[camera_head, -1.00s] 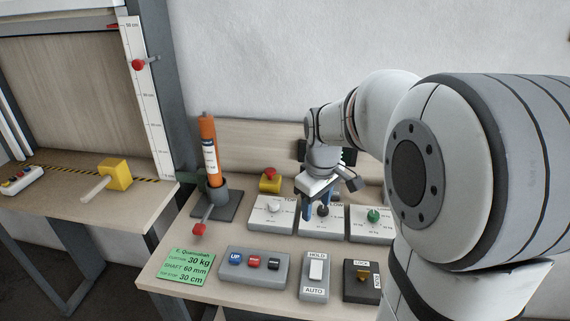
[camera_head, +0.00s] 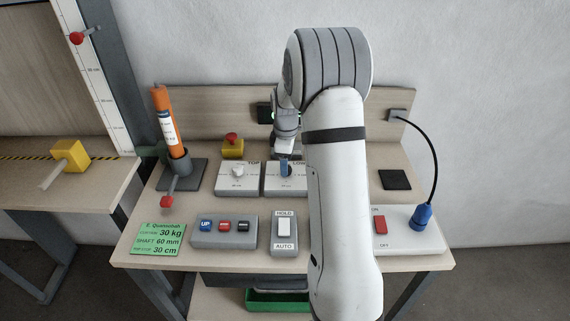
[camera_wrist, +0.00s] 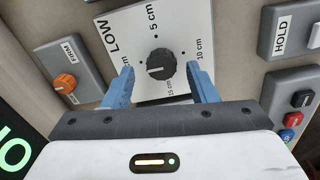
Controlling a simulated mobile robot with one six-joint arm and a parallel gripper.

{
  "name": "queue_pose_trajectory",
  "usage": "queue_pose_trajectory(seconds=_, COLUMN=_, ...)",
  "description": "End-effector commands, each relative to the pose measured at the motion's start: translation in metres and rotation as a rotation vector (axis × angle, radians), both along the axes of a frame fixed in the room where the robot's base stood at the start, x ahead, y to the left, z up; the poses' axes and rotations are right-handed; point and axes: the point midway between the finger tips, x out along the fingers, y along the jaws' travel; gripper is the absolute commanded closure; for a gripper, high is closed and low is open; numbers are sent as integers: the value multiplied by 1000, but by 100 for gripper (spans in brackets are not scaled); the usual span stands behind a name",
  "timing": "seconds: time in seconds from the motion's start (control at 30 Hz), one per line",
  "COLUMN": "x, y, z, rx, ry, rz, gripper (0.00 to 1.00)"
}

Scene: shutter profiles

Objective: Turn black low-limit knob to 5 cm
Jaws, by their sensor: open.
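The black low-limit knob (camera_wrist: 161,64) stands on the white face of the LOW box (camera_wrist: 143,24) in the wrist view. Its short white mark points to the picture's left. The 5 cm label is above the knob, 10 cm to its right, and 15 cm below it. My gripper (camera_wrist: 160,74) is open, with one blue finger on each side of the knob's near side. Contact with the knob cannot be told. In the head view, my gripper (camera_head: 284,167) is over the LOW box (camera_head: 272,185), and the knob is mostly hidden behind a finger.
The TOP box (camera_head: 238,181) with a white knob is just left. The HOLD/AUTO switch (camera_head: 284,229) and the button box (camera_head: 224,232) stand in front. An orange knob (camera_wrist: 66,83) is on a neighbouring box. My arm covers the bench right of the LOW box.

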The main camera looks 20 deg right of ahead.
Motion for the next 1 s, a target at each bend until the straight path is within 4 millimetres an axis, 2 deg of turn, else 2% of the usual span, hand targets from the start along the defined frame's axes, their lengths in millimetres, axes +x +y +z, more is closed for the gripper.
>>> queue_pose_trajectory(seconds=0.2, x=0, y=0, z=-16, rx=0, ry=0, rz=-1, gripper=48)
queue_pose_trajectory(seconds=0.47, x=0, y=-1, z=-17, rx=0, ry=0, rz=-2, gripper=49)
queue_pose_trajectory(seconds=1.0, x=0, y=-2, z=-16, rx=-1, ry=-2, rz=-3, gripper=92)
